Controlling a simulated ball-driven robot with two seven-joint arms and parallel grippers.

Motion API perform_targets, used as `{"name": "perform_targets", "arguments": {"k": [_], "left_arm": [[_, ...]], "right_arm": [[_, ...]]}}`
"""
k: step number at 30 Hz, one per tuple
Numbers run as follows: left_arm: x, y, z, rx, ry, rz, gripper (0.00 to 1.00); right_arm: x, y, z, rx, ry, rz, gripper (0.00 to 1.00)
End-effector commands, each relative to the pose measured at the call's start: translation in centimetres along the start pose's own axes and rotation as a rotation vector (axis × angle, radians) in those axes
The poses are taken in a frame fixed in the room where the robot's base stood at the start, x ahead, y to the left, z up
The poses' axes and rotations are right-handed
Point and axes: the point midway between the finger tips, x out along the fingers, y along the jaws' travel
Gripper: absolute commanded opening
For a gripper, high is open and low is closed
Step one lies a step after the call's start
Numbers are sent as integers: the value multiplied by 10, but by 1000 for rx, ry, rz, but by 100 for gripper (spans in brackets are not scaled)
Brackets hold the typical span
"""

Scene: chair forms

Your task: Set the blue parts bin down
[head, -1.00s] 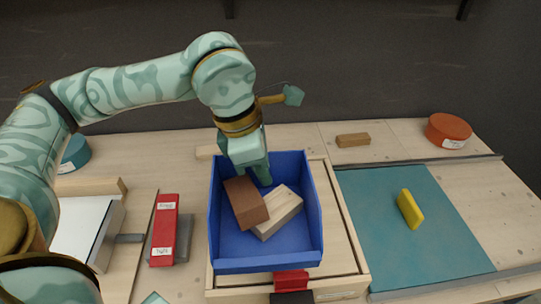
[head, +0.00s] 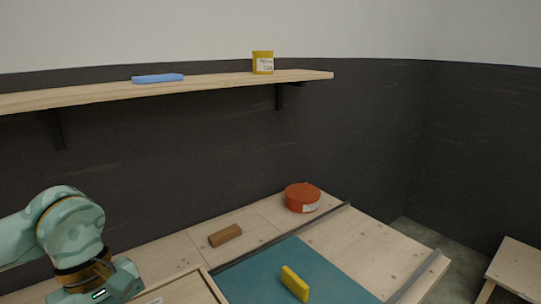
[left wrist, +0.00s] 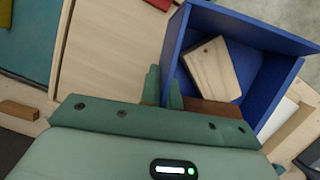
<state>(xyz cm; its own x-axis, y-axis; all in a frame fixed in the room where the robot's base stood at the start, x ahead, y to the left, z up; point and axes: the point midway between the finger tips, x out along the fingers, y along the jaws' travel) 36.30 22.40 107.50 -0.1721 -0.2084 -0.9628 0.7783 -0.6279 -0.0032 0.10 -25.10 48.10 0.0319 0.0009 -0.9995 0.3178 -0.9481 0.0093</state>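The blue parts bin (left wrist: 268,33) shows in the left wrist view. It holds a pale wood block (left wrist: 213,68) and a brown block (left wrist: 212,107), partly hidden behind my gripper. My left gripper (left wrist: 164,86) has one finger outside the bin and one inside, with the bin's wall between them; it looks shut on that wall. In the head view only my left wrist shows at the lower left; its fingers and the bin are out of frame. I cannot tell whether the bin rests on the wood surface. My right gripper is in neither view.
The bench has a teal mat (head: 270,275) with a yellow block (head: 295,284) on it. A brown block (head: 225,235) and an orange round tin (head: 302,197) stand behind. A wall shelf (head: 215,84) above holds a blue item (head: 158,78) and a yellow tin (head: 263,62).

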Motion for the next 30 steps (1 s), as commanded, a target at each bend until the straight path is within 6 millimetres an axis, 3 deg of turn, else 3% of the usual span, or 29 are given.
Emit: {"name": "perform_targets", "arguments": {"k": [6,12,17,30], "left_arm": [[21,0,-1,502,2,-141,0],[38,0,-2,778,4,-216,0],[54,4,1,850,4,-235,0],[53,7,4,860,5,-237,0]], "right_arm": [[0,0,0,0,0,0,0],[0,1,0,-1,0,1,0],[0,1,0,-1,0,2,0],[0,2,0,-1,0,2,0]]}}
